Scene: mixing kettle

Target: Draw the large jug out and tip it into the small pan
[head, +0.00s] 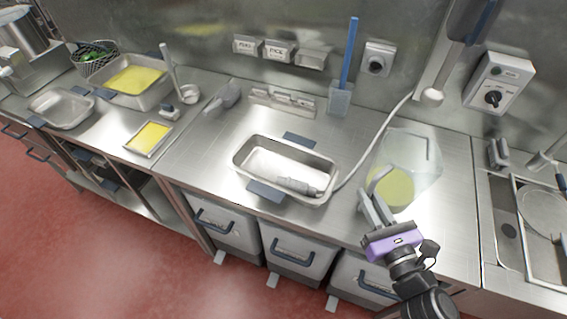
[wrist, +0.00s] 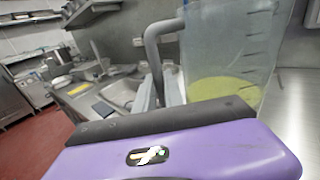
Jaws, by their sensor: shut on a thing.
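The large jug (head: 412,160) is clear, with yellow liquid low inside, and stands near the right of the counter. Its grey handle (head: 376,182) faces me. My gripper (head: 373,207) is shut on the jug's handle, just left of the jug's body. In the wrist view the jug (wrist: 228,45) rises at the right, with measuring marks, and its handle (wrist: 152,45) curves beside it. A small shallow pan (head: 133,149) holding yellow liquid sits on the left counter.
A large yellow-filled pan (head: 160,99) and an empty pan (head: 40,106) stand far left. A blue-handled tool (head: 350,50) stands at the wall.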

